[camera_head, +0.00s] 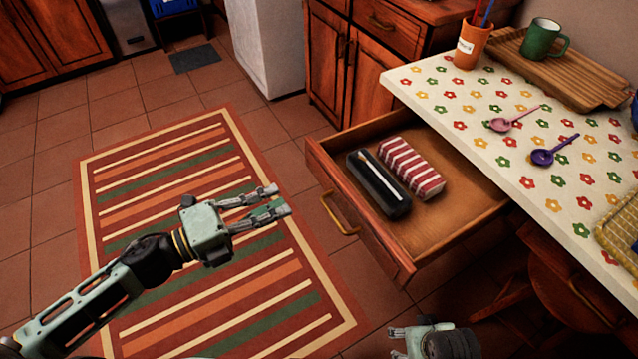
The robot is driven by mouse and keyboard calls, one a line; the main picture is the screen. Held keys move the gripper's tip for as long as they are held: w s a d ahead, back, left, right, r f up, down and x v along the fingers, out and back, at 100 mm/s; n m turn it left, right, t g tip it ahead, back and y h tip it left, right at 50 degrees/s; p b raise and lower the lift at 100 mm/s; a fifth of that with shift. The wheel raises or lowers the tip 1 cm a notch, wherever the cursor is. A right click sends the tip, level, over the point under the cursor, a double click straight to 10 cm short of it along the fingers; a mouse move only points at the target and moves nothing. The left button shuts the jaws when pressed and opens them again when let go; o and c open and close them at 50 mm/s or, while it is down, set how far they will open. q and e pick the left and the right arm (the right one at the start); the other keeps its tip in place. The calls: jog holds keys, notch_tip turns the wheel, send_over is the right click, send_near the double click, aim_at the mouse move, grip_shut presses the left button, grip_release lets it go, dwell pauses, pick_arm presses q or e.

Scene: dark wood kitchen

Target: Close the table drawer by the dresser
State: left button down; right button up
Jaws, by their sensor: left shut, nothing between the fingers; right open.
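The wooden table drawer (460,218) is pulled out from under the flower-patterned table top. Its front has a brass handle (339,215). A dark case (378,184) and a red-and-white striped box (412,168) lie inside. My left gripper (276,200) is to the left of the drawer front, apart from it, pointing toward it and shut with nothing in it. My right gripper (398,342) shows at the bottom edge, below the drawer's near corner. It is open, and part of it is cut off. The dresser (360,70) stands behind the drawer.
The table top (480,128) holds a pink spoon (502,124), a purple spoon (543,156), a wooden tray (590,88), a green mug (542,40) and an orange cup (471,48). A chair (570,275) stands at the lower right. A striped rug (150,190) covers open floor.

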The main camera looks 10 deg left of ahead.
aim_at(332, 178)
pick_arm(q)
jog(key=x, duration=0.9)
jog(key=shift+w+d, duration=0.15)
jog(key=shift+w, duration=0.05)
jog(key=shift+w+d, duration=0.25)
jog(key=shift+d, duration=0.15)
pick_arm(e)
jog(key=shift+s+f, duration=0.2)
jog(key=shift+f, duration=0.55)
